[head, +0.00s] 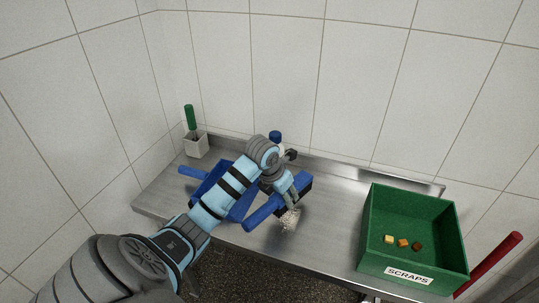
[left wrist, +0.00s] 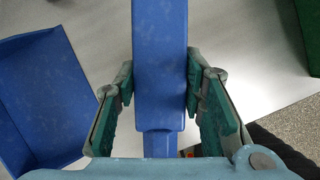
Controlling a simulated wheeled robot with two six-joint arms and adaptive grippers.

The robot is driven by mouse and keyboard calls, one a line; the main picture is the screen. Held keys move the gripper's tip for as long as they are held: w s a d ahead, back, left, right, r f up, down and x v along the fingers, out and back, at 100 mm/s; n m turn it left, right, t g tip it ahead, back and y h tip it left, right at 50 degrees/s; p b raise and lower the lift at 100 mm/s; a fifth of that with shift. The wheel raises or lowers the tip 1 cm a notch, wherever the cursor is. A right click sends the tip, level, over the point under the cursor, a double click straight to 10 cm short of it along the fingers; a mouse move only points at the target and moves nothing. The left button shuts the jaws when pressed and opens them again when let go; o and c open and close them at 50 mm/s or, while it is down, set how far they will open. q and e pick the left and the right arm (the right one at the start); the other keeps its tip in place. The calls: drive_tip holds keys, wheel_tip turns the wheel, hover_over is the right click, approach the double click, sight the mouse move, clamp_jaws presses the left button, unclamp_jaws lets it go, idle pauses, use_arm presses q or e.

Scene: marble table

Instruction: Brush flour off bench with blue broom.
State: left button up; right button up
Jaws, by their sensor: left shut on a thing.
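My left gripper (head: 284,190) is shut on the blue broom (head: 262,214), over the middle of the steel bench (head: 335,215). In the left wrist view, the broom's blue body (left wrist: 160,70) runs between the two finger pads of the left gripper (left wrist: 160,95). Whether the bristles touch the flour is hard to tell. The blue dustpan (head: 238,210) lies left of the broom, partly hidden by my arm. My right gripper is not in view.
A green box labelled SCRAPS (head: 410,240), with three small cubes inside, stands at right. A red handle (head: 490,262) leans beside it. A white holder with a green-handled tool (head: 190,118) stands at back left. Bare bench lies between broom and box.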

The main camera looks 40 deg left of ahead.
use_arm(q)
drive_tip(key=shift+r+p, duration=1.1)
drive_tip(key=shift+r, duration=0.5)
